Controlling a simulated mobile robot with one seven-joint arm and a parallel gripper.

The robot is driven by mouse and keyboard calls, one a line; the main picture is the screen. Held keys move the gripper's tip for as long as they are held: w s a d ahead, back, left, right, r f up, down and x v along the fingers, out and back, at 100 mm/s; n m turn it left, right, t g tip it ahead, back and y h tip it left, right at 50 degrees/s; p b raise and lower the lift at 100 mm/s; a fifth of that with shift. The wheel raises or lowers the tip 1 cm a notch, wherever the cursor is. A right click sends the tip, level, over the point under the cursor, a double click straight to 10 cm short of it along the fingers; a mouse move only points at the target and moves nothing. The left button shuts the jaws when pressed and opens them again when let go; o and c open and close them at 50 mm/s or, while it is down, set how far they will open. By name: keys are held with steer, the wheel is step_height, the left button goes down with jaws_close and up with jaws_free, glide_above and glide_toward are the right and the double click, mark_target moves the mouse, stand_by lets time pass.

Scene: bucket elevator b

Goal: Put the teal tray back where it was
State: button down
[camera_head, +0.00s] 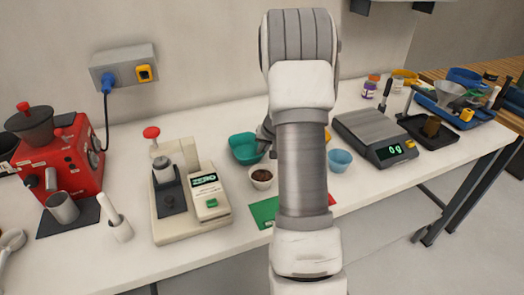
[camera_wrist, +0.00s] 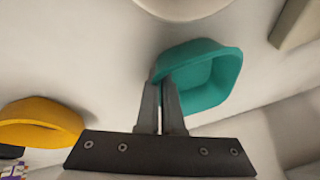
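The teal tray (camera_head: 245,149) is an open, empty-looking container at the back middle of the white counter, left of my arm. In the wrist view the teal tray (camera_wrist: 212,75) is beyond my fingers. My gripper (camera_wrist: 162,84) has its two fingers close together at the tray's near-left wall, one outside and one inside, and looks shut on that wall. In the head view my gripper (camera_head: 266,134) is mostly hidden behind my arm. I cannot tell whether the tray touches the counter.
A white bowl of brown contents (camera_head: 262,176) stands just in front of the tray. A beige device (camera_head: 188,190) is to the left, and a blue bowl (camera_head: 340,159) and scale (camera_head: 375,133) to the right. A yellow bowl (camera_wrist: 40,122) shows in the wrist view.

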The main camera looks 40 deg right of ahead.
steer(key=shift+f, duration=0.2)
steer(key=c, duration=1.1)
jaws_free()
steer(key=shift+r, duration=0.1)
steer(key=shift+o, duration=0.2)
steer(key=shift+r, duration=0.2)
steer(key=p+v, duration=0.1)
steer(key=v, duration=1.1)
steer(key=shift+a, duration=0.1)
